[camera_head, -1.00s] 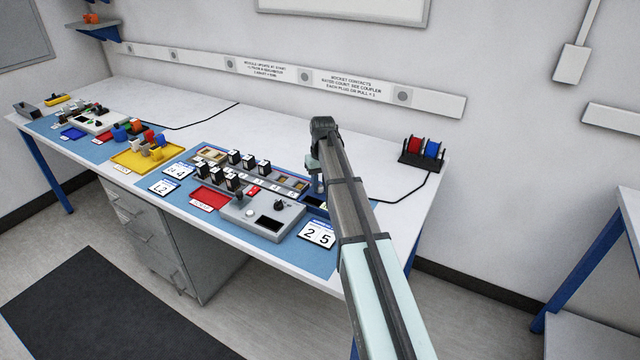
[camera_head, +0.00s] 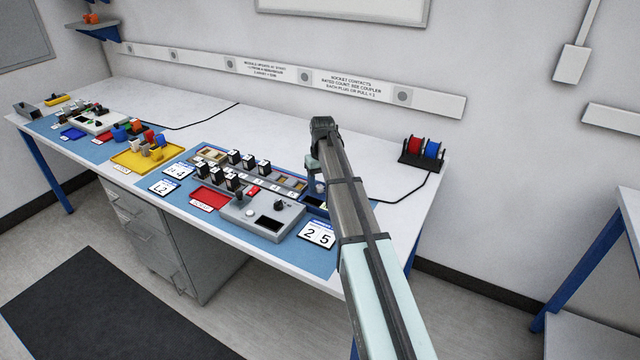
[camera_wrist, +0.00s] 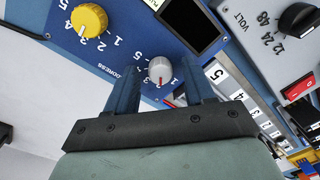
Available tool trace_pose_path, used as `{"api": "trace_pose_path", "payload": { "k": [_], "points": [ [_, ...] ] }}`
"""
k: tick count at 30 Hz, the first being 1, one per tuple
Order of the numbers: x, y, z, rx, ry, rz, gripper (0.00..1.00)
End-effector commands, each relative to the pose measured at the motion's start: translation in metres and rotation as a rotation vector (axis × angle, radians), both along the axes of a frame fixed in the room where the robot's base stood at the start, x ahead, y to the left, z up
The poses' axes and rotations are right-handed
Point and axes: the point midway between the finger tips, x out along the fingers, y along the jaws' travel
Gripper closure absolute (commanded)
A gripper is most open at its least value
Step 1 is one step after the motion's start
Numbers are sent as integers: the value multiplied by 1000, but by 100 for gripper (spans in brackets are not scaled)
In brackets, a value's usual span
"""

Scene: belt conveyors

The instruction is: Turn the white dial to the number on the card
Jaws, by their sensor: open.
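The white dial (camera_wrist: 160,69) is a small round knob with a red mark, on a blue panel (camera_wrist: 120,50) lettered "ADDRESS". In the wrist view its red mark points toward the bottom of the picture; which number that meets is not clear. My gripper (camera_wrist: 162,76) is open, its two dark blue fingers on either side of the dial; I cannot tell whether they touch it. A yellow dial (camera_wrist: 90,19) with numbers around it sits at upper left. In the head view my gripper (camera_head: 316,184) hangs over the right of the bench. A card (camera_head: 317,234) reads "2 5".
A grey box (camera_head: 262,219) with a black knob and dark screen stands left of my gripper. A red tray (camera_head: 212,197) and other cards (camera_head: 179,171) lie further left. A spool rack (camera_head: 423,152) stands right.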

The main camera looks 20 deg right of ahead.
Motion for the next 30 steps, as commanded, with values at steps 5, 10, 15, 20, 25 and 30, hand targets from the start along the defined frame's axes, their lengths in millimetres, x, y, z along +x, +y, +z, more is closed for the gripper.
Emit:
{"api": "trace_pose_path", "payload": {
  "k": [5, 10, 15, 20, 25, 30],
  "points": [
    [1, 0, 8, 0, -1, 0, 47],
    [1, -1, 31, 0, -2, 0, 47],
    [1, -3, 64, -1, -2, 0, 47],
    [2, -4, 93, 0, -2, 0, 47],
    [2, -5, 118, 0, -2, 0, 47],
    [1, -5, 133, 0, 0, 0, 47]
  ]
}}
